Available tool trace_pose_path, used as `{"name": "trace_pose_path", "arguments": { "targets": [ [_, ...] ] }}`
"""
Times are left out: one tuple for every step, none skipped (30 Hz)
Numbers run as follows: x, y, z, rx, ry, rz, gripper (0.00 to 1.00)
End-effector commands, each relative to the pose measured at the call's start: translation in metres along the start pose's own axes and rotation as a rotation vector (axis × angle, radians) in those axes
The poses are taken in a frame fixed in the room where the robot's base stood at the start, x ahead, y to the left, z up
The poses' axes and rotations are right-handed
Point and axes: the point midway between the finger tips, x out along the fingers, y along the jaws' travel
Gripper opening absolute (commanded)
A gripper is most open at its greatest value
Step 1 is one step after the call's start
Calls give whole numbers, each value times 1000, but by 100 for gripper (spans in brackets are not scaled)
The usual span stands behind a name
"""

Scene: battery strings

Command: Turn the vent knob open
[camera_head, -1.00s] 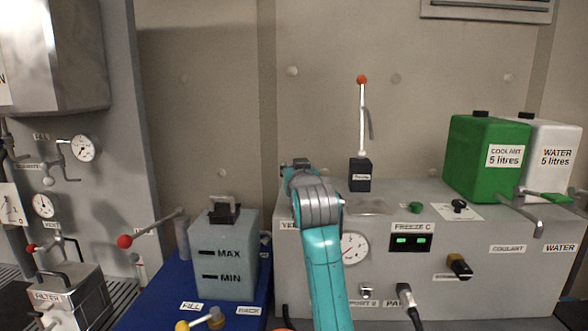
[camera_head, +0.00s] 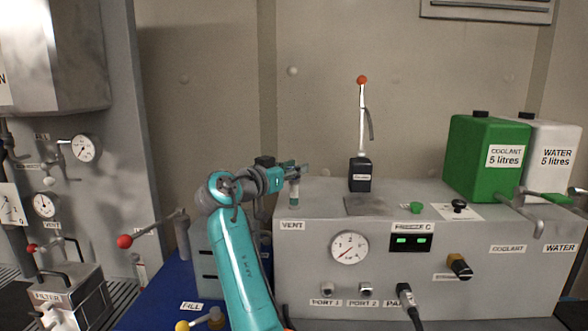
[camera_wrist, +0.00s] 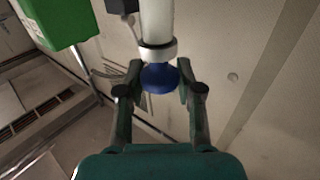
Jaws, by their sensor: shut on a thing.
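My gripper (camera_head: 293,172) is at the left end of the grey unit's top, above the VENT label (camera_head: 291,226). In the wrist view, my gripper (camera_wrist: 160,72) has its fingers closed on either side of a round blue knob (camera_wrist: 158,78). A white collar (camera_wrist: 158,53) and a pale stem adjoin the knob. In the head view, a small pale, greenish post (camera_head: 294,192) shows just below my fingers. The knob itself is mostly hidden there, and its turn angle cannot be told.
A dial gauge (camera_head: 349,247) is on the unit's front. Green coolant (camera_head: 487,158) and white water (camera_head: 552,160) cans stand right. A red-ended handle (camera_head: 125,241) sticks out left.

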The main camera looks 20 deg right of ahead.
Motion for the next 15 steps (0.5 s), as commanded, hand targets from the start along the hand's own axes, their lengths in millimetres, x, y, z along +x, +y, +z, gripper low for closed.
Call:
{"name": "trace_pose_path", "arguments": {
  "targets": [
    [0, -2, 0, -3, -1, 26, 1],
    [0, -1, 0, -3, -1, 42, 1],
    [0, -1, 0, -2, -1, 62, 1],
    [0, -1, 0, -2, -1, 75, 1],
    [0, -1, 0, -3, -1, 88, 1],
    [0, -1, 1, -2, -2, 102, 1],
    [0, -1, 0, -2, -1, 112, 1],
    [0, -1, 0, -2, -1, 121, 1],
    [0, -1, 0, -2, -2, 131, 1],
    [0, 0, 0, -2, -2, 138, 1],
    [1, 0, 1, -1, -2, 143, 1],
    [1, 0, 1, -1, -1, 149, 1],
    [1, 0, 1, -2, -1, 153, 1],
    [1, 0, 1, -2, -1, 156, 1],
    [1, 0, 1, -2, -1, 158, 1]
  ]
}}
